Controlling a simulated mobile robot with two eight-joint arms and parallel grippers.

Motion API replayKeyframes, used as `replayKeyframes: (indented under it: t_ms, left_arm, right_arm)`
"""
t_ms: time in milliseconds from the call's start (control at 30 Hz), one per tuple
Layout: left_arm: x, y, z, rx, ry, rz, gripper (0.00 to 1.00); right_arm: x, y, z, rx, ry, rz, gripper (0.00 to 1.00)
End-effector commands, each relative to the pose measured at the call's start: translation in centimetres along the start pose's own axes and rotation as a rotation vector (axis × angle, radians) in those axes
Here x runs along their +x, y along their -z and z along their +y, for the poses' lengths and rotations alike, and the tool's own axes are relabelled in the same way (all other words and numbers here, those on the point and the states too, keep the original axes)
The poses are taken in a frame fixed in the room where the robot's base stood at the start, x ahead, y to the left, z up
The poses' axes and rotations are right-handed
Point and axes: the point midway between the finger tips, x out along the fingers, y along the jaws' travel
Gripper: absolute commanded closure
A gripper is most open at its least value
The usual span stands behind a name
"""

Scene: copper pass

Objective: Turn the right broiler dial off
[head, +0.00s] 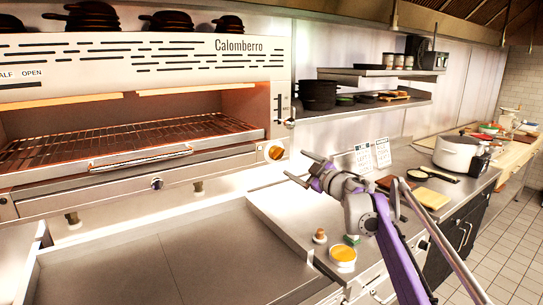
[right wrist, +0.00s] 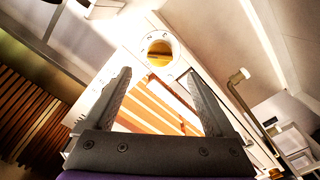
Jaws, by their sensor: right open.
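The broiler (head: 140,120), a steel unit marked Calomberro, fills the left of the head view, its inside glowing orange. The right broiler dial (head: 274,152) is a round knob with an orange-brown face and pale rim on the lower right of its front. In the right wrist view the dial (right wrist: 159,50) is ahead, beyond and between the fingertips. My right gripper (head: 300,168) is open and empty, to the right of the dial and apart from it. Its two fingers also show in the right wrist view (right wrist: 158,80). My left gripper is out of view.
A small knob (head: 156,183) is under the broiler's rack. A steel counter (head: 180,250) lies below, with a yellow-topped container (head: 343,253) near its right end. Shelves (head: 370,105) with pans are on the wall. A white pot (head: 456,152) stands at right.

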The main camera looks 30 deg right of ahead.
Motion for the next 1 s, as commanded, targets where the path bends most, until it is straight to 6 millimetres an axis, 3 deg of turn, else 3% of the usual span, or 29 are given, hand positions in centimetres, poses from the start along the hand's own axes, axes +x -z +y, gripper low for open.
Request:
replayKeyframes:
  t_ms: [200, 433, 600, 867, 900, 1000]
  left_arm:
    - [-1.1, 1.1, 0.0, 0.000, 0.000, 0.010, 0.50]
    - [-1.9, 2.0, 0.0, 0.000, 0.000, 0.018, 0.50]
    - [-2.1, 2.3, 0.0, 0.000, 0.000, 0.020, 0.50]
    - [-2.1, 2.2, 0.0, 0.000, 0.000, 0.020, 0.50]
    - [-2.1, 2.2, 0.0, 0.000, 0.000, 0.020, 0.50]
    - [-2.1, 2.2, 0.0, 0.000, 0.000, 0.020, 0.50]
  right_arm:
    - [4.5, 0.4, 0.1, 0.000, 0.000, 0.004, 0.11]
    - [7.9, 0.3, 0.1, 0.000, -0.002, 0.003, 0.11]
    - [9.0, 0.2, 0.0, 0.000, -0.002, 0.001, 0.11]
    - [9.1, 0.1, 0.0, 0.000, -0.002, 0.001, 0.11]
    - [9.1, 0.1, 0.0, 0.000, -0.002, 0.001, 0.12]
    - [9.1, 0.1, 0.0, 0.000, -0.002, 0.001, 0.30]
